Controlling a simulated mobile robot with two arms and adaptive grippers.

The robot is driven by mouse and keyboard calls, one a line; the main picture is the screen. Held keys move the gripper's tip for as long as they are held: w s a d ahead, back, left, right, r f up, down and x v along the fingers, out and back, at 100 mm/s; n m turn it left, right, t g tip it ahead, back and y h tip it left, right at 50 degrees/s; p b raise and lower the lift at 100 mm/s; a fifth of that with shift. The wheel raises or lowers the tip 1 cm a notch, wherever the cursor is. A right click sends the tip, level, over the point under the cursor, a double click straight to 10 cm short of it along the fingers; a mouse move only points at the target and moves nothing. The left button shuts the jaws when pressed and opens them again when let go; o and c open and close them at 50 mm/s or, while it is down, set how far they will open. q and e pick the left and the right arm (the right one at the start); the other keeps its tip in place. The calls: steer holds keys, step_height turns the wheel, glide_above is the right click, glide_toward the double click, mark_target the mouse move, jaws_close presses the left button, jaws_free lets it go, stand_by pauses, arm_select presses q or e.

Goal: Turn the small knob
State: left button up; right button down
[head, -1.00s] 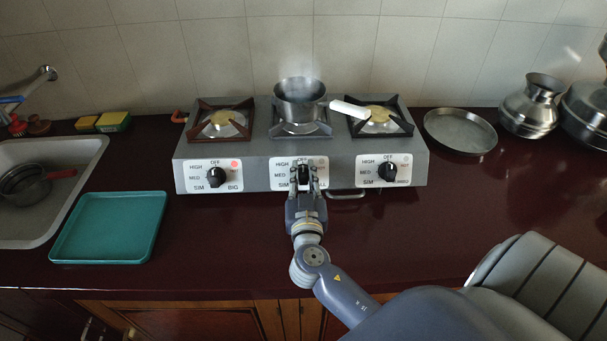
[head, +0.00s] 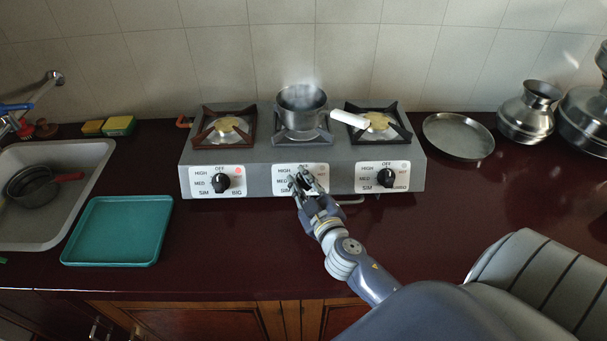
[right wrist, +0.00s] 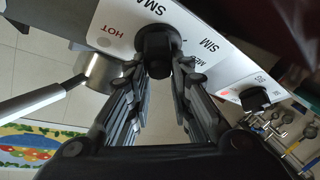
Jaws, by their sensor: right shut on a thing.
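The stove's middle black knob (right wrist: 157,45) sits on a white panel whose lettering, partly cut off, starts "SMA" in the right wrist view. My right gripper (head: 306,183) is at this panel in the head view, with its fingers over the knob and hiding most of it. In the right wrist view, the gripper's fingers (right wrist: 160,80) are on both sides of the knob, shut on it. The gripper is tilted, with its wrist down and to the right. My left gripper is not in view.
The stove (head: 350,150) has another knob on each side, left (head: 221,183) and right (head: 386,178). A steaming pot (head: 302,118) with a white handle (head: 349,118) stands on the middle burner.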

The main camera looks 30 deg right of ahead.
steer(key=n+p, duration=0.1)
steer(key=n+y+p, duration=0.1)
steer(key=p, duration=0.1)
steer(key=shift+r+n, duration=0.25)
steer(key=shift+n, duration=0.05)
steer(key=shift+f+n+g+y+p, duration=0.2)
steer(key=shift+n+y+p, duration=0.15)
steer(key=shift+n+p, duration=0.2)
steer(key=shift+f+n+g+y+p, duration=0.1)
steer(key=shift+n+g+y+p, duration=0.1)
steer(key=shift+n+y+p, duration=0.25)
steer(key=c, duration=1.4)
jaws_free()
steer(key=shift+c, duration=0.2)
steer(key=shift+w+f, duration=0.1)
